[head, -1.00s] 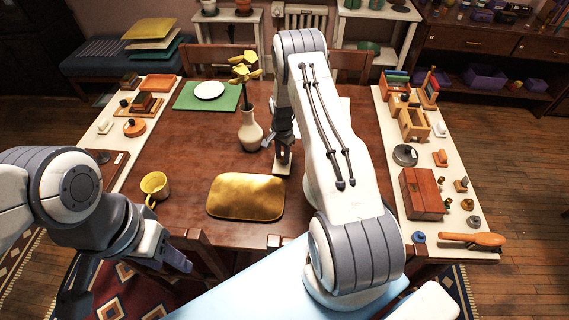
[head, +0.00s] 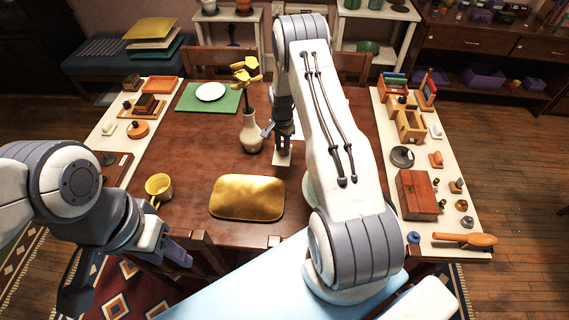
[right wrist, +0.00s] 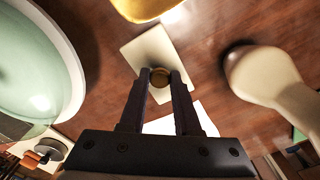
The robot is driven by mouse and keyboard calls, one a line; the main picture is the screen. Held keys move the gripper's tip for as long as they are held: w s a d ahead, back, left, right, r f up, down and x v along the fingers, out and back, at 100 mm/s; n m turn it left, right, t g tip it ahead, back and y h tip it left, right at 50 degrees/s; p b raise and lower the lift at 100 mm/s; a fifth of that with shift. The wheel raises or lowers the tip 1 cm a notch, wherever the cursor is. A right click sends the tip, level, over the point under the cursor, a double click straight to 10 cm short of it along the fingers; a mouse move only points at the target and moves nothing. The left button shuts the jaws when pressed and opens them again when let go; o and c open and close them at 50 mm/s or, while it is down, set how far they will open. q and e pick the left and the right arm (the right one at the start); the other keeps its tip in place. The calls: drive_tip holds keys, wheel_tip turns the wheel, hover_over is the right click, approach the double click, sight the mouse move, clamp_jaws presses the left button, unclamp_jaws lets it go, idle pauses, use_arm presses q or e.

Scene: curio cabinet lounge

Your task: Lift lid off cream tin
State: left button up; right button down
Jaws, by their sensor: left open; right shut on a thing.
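A flat cream square lid (right wrist: 143,53) with a small round brass knob (right wrist: 160,77) shows in the right wrist view. My right gripper (right wrist: 162,82) is shut on the knob, with one finger on each side. In the head view the lid (head: 283,158) is under my right gripper (head: 284,140), right of the vase. I cannot make out the cream tin's body, and I cannot tell how high the lid is. My left gripper (head: 125,268) is open and empty at the lower left, off the table's front edge.
A cream vase (head: 251,134) with yellow flowers stands close left of my right gripper. A pale green bowl (right wrist: 38,55) shows in the wrist view. My right arm hides the table's right part.

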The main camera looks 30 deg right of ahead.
sight(282, 149)
wheel_tip(282, 149, up, 9)
drive_tip(key=p, duration=0.5)
idle(0.8)
drive_tip(key=shift+a+r, duration=0.1)
